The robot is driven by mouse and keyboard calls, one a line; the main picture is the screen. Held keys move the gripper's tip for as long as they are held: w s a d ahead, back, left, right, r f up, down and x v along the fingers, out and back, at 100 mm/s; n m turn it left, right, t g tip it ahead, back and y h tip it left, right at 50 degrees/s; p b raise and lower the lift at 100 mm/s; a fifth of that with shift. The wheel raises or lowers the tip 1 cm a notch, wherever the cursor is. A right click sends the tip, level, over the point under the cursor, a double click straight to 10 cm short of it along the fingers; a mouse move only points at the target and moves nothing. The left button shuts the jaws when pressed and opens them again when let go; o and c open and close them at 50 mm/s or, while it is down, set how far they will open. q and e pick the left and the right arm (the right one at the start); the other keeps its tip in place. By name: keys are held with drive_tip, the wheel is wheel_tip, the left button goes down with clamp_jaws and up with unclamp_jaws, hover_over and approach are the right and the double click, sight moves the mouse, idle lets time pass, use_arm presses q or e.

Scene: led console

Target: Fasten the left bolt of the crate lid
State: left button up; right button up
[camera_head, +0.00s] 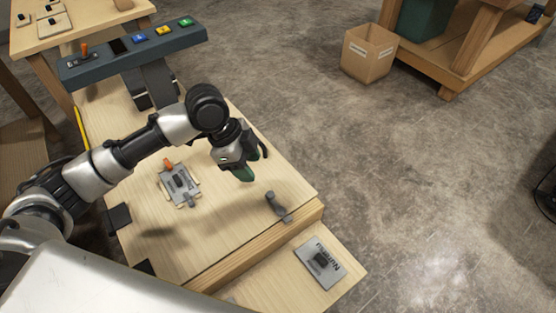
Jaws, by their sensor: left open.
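My left gripper (254,163) is in the upper middle of the head view, open and empty. It hangs above the pale wooden top, with a green fingertip and a dark finger apart. A grey bolt-like part with a round knob (271,197) sits near the right corner of the top, below and right of the gripper and apart from it. A grey plate with an orange lever (179,185) lies on the top left of the gripper. I cannot tell which part is the crate lid's left bolt, or whether it is fastened. My right gripper is not in view.
A blue-grey console (134,52) with coloured buttons stands at the back of the wooden top (215,240). A labelled grey plate (319,264) lies on a lower board in front. A cardboard box (368,54) stands on the floor. The floor at right is mostly clear.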

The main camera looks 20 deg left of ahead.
sight(270, 193)
use_arm(q)
drive_tip(key=b+x, duration=0.1)
drive_tip(key=x, duration=0.8)
drive_tip(key=shift+d+f, duration=0.1)
drive_tip(key=shift+f, duration=0.05)
drive_tip(key=shift+d+f, duration=0.15)
drive_tip(key=shift+f, duration=0.2)
drive_tip(key=shift+d+f, duration=0.1)
drive_tip(key=shift+f, duration=0.1)
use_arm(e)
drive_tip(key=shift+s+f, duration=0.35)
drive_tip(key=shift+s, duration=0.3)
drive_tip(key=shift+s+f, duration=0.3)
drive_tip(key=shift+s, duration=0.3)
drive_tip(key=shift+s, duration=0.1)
use_arm(q)
drive_tip(key=shift+c, duration=0.6)
clamp_jaws()
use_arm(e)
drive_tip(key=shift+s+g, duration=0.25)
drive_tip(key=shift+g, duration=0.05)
